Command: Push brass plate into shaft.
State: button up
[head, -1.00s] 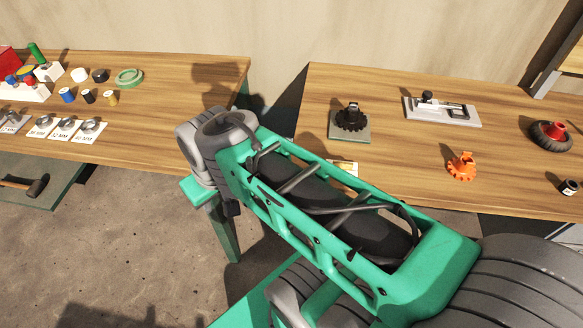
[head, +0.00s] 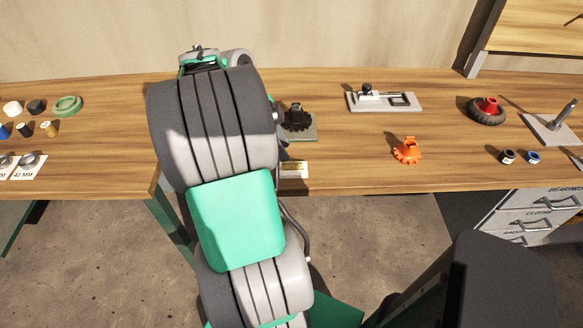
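A small brass-coloured piece on a white card (head: 294,170) lies at the front edge of the right-hand table, just right of my arm. It may be the brass plate, but it is too small to be sure. A grey metal rod (head: 566,112) stands tilted on a flat plate at the far right; I cannot tell if it is the shaft. A black toothed part (head: 297,118) sits on a square grey base beside my arm, partly hidden by it. My arm reaches over the table's left part. My gripper is hidden behind the arm links.
A flat clamp-like fixture (head: 384,100) lies at the back, and an orange toothed part (head: 407,150) stands in front of it. A green ring (head: 68,105) lies at left.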

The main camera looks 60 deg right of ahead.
aim_at(292, 163)
jog(key=x, duration=0.5)
jog(key=shift+s+f, duration=0.15)
jog(key=shift+f, duration=0.25)
grip_shut()
dwell(0.9)
